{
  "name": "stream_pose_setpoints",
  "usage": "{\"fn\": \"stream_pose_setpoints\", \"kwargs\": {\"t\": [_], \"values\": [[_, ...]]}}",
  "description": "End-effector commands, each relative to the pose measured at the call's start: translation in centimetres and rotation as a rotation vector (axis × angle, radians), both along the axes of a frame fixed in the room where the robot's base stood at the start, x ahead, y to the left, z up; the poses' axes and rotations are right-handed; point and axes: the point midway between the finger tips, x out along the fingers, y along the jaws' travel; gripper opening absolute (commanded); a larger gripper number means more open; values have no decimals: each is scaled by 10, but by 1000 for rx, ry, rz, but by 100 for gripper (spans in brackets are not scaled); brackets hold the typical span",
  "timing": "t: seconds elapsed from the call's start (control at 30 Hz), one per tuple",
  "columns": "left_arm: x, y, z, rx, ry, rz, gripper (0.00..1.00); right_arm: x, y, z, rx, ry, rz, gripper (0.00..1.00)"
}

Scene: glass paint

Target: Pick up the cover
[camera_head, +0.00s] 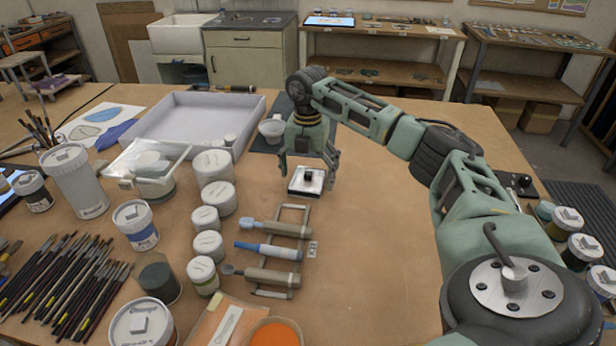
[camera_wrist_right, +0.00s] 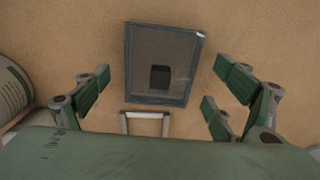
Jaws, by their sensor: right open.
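The cover (camera_head: 299,186) is a small square lid with a light frame and a dark knob in its middle. It lies on the wooden table, just behind the tool rack. My right gripper (camera_head: 309,172) is open above it, with its fingers apart on either side of the cover. In the right wrist view the cover (camera_wrist_right: 143,85) looks glassy with a grey rim and a dark block at its centre. The fingers of my right gripper (camera_wrist_right: 165,92) stand left and right of it, apart from it. My left gripper is in no view.
A rack (camera_head: 270,292) with several tools lies in front of the cover. White-lidded jars (camera_head: 213,167) stand to the left. An orange bowl (camera_head: 277,333) is at the front.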

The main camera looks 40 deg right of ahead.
Motion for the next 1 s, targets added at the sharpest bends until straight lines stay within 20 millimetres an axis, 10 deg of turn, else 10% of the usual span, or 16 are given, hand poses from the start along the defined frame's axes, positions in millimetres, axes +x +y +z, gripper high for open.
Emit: {"fn": "stream_pose_setpoints", "kwargs": {"t": [0.27, 0.83, 1.0], "values": [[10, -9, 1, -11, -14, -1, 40, 0, 0, -6, 0, 0, 0, 88], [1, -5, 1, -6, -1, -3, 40, 0, 0, -5, 0, 0, 0, 39], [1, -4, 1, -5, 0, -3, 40, 0, 0, -5, 0, 0, 0, 39]]}}
